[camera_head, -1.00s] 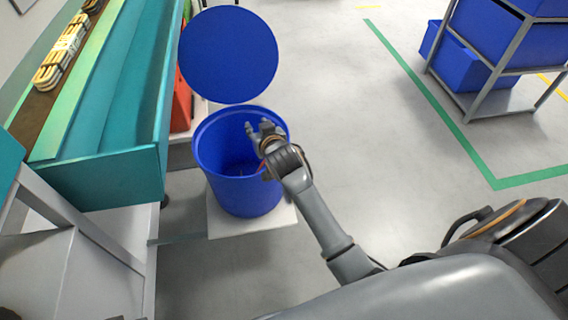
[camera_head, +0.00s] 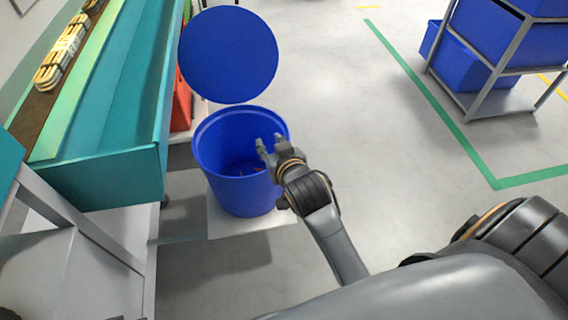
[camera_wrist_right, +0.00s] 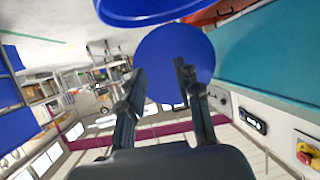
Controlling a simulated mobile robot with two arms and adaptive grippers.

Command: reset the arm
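My right gripper (camera_head: 268,147) is over the right rim of the blue bin (camera_head: 240,190) in the head view. Its two fingers are spread apart with nothing between them; they also show open in the right wrist view (camera_wrist_right: 158,85). The bin is open at the top, and a few small reddish-brown bits lie inside it. A round blue lid (camera_head: 228,55) is raised behind the bin; it also shows beyond the fingers in the wrist view (camera_wrist_right: 165,55). My left gripper is not in the head view.
A teal bench (camera_head: 110,150) with a bundle of cable (camera_head: 60,58) stands at the left. A red container (camera_head: 181,105) is beside it. A metal rack with blue crates (camera_head: 485,40) stands at the upper right. The grey floor between is clear.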

